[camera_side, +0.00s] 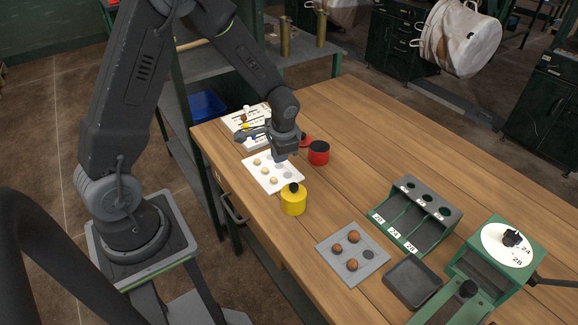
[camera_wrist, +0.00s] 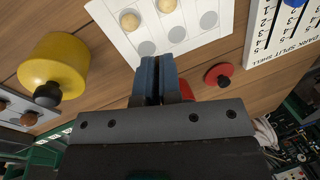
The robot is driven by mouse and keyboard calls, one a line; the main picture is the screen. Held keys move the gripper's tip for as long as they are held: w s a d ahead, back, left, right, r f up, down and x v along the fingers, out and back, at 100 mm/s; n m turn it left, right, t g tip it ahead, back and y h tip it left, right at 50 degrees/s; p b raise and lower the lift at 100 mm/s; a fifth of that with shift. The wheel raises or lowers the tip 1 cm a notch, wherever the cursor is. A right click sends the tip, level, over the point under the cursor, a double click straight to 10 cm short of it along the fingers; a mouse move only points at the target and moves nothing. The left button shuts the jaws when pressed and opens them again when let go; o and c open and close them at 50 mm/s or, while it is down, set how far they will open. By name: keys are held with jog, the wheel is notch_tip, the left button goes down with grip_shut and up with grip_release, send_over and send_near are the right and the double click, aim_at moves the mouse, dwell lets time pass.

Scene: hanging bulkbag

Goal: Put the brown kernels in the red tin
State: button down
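Several brown kernels (camera_side: 353,237) sit on a grey plate (camera_side: 328,257) at the front of the bench, beside one bare dark spot. The red tin (camera_side: 318,152) stands upright and looks dark on top; its contents cannot be seen. In the wrist view a sliver of red (camera_wrist: 187,90) shows beside my fingers. A red lid (camera_wrist: 218,75) with a dark knob lies apart on the bench. My gripper (camera_side: 281,158) hangs above the right edge of a white card (camera_side: 258,178), left of the red tin. Its blue fingers (camera_wrist: 156,78) are together, with nothing visible between them.
Pale kernels (camera_side: 265,170) lie on the white card. A yellow tin (camera_side: 293,201) with a black knob stands near the front edge. A green sorting rack (camera_side: 435,195), a dark tray (camera_side: 412,281) and a green device (camera_side: 500,262) stand at right.

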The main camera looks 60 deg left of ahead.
jog(key=s+a+r, duration=0.5)
jog(key=a, duration=0.2)
jog(key=shift+s+r, duration=0.15)
jog(key=shift+r, duration=0.05)
send_over(323, 163)
jog(key=f, duration=0.1)
jog(key=shift+d+x, duration=0.1)
jog(key=shift+x, duration=1.2)
jog(key=shift+d+x, duration=0.15)
jog(key=shift+x, duration=1.15)
jog(key=c, duration=1.2)
grip_release()
jog(key=shift+c, duration=0.2)
